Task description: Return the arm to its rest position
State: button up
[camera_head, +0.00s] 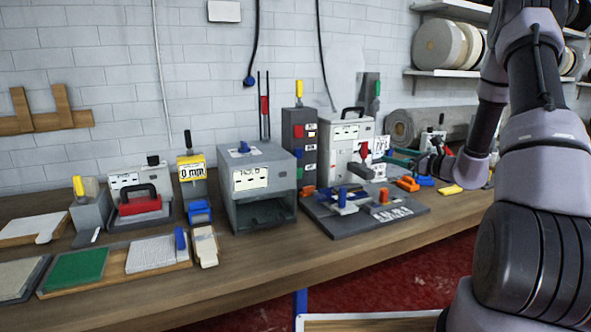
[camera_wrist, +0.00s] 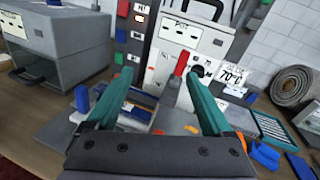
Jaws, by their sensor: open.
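My gripper (camera_wrist: 160,92) is open and empty in the wrist view, its two teal fingers spread apart. Beyond the fingers stand the light grey machine (camera_wrist: 190,35) with a 70 °C label and the dark upright box with coloured buttons (camera_wrist: 128,40). In the head view my arm (camera_head: 535,130) comes down on the right side. Its wrist end (camera_head: 440,165) is over the right part of the workbench, in front of the light grey machine's right side.
The workbench (camera_head: 340,255) holds a grey box machine (camera_head: 260,185), a dark base plate (camera_head: 375,215), orange clips (camera_head: 407,184) and a yellow piece (camera_head: 450,190). A grey roll (camera_head: 430,122) lies behind my wrist. Shelves (camera_head: 440,72) with rolls hang at upper right.

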jog(key=s+a+r+n+g, duration=1)
jog(key=s+a+r+n, duration=0.4)
jog(key=s, duration=0.4)
jog(key=s+d+r+n+t+h, duration=0.1)
jog(key=s+d+r+n+h, duration=0.1)
jog(key=s, duration=0.4)
jog(key=s+d+r+n+t+h, duration=0.1)
jog(key=s+r+n+h, duration=0.1)
jog(key=s, duration=0.4)
jog(key=s+d+r+n+t+h, duration=0.1)
jog(key=s+d+r+n+h, duration=0.1)
jog(key=s+n+h, duration=0.2)
jog(key=shift+s+d+r+h, duration=0.15)
jog(key=shift+s+d+h, duration=0.2)
jog(key=shift+s, duration=0.6)
jog(key=shift+a, duration=0.1)
jog(key=shift+c, duration=0.3)
